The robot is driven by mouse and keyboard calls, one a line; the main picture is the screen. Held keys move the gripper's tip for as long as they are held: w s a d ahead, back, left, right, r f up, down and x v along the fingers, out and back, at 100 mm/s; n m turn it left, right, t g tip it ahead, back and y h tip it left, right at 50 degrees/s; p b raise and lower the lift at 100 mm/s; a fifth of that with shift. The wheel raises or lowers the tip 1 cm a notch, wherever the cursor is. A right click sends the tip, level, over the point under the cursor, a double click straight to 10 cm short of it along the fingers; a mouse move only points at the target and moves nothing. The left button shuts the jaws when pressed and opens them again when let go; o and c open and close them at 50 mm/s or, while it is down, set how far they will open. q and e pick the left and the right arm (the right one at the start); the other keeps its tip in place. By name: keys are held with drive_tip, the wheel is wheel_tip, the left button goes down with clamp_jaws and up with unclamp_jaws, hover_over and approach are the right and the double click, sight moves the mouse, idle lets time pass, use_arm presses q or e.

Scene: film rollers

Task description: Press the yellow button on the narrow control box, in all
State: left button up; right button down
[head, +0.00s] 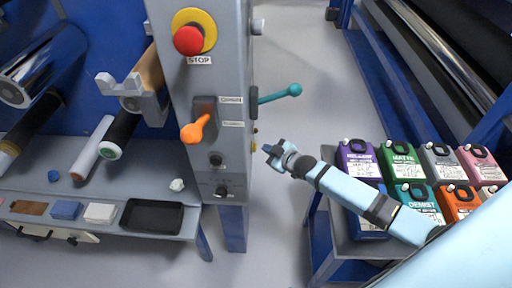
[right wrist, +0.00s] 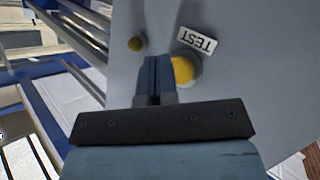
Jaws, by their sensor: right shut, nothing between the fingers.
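The narrow grey control box (head: 222,78) stands upright left of centre in the head view. In the right wrist view its side face fills much of the picture, with a yellow button (right wrist: 183,70) beside a label reading TEST (right wrist: 197,41). My right gripper (head: 270,151) is at the right side of the box in the head view. In the right wrist view its shut, empty fingers (right wrist: 153,62) point at that face, just left of the yellow button and partly overlapping its edge in the picture. I cannot tell whether they touch the face. My left gripper is not in view.
The box front has a red stop button (head: 188,40) and an orange lever (head: 196,129); a teal lever (head: 290,91) sticks out right above my gripper. A small brass knob (right wrist: 137,44) is near the fingers. Several coloured canisters (head: 404,160) stand on the right.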

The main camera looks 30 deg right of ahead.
idle(0.8)
idle(0.5)
drive_tip(key=shift+w+a, duration=0.2)
drive_tip(key=shift+a, duration=0.15)
idle(0.4)
drive_tip(key=shift+w+a, duration=0.2)
drive_tip(key=shift+a, duration=0.15)
drive_tip(key=shift+p, duration=0.3)
idle(0.4)
